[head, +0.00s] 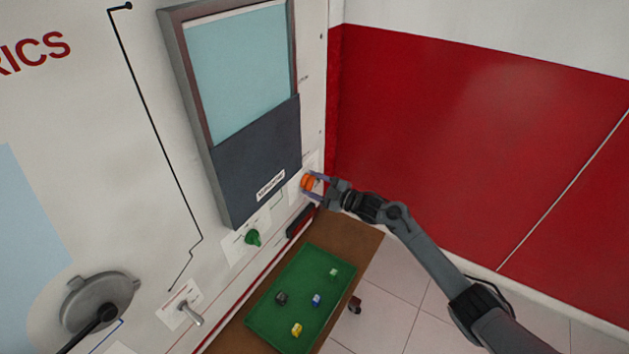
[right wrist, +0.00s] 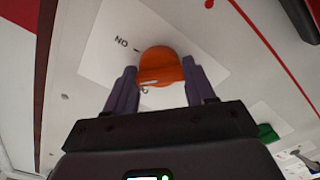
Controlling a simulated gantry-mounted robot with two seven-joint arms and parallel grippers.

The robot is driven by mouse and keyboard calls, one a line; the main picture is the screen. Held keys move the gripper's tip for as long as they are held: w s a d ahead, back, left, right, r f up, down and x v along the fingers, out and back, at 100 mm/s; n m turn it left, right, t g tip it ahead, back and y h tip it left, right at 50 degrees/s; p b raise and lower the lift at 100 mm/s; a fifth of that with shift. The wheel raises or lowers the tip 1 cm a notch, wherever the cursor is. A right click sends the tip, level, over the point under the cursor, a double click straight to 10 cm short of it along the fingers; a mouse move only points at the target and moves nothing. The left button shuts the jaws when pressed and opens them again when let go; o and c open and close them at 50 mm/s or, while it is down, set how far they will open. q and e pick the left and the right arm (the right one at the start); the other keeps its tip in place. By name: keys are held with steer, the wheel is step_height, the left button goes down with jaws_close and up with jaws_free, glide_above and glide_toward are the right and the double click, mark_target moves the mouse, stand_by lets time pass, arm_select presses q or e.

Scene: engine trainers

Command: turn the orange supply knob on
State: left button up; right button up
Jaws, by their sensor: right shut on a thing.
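The orange supply knob (head: 308,183) is on the white panel, right of the dark display's lower corner in the head view. In the right wrist view the orange knob (right wrist: 161,67) sits on a white label with the word "ON" at its upper left. My right gripper (head: 313,184) has its fingers on either side of the knob and is shut on it; in the right wrist view its two purple fingers (right wrist: 163,90) flank the knob. The knob's exact pointer angle is hard to tell. My left gripper is not in view.
A green knob (head: 253,238) and a metal toggle lever (head: 190,314) are on the panel to the left. A green tray (head: 262,329) with several small blocks lies on a brown shelf below. A red wall (head: 470,130) stands at the right.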

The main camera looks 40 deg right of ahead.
steer(key=m+p, duration=0.2)
steer(key=m, duration=0.4)
steer(key=shift+r+p, duration=0.15)
steer(key=shift+p, duration=0.25)
steer(key=shift+m+p, duration=0.5)
steer(key=shift+m, duration=1.1)
steer(key=o, duration=1)
steer(key=shift+o, duration=0.2)
steer(key=shift+s, duration=0.15)
steer(key=p+v, duration=0.1)
steer(key=v, duration=0.9)
steer(key=shift+s+d+p, duration=0.2)
steer(key=shift+p, duration=0.15)
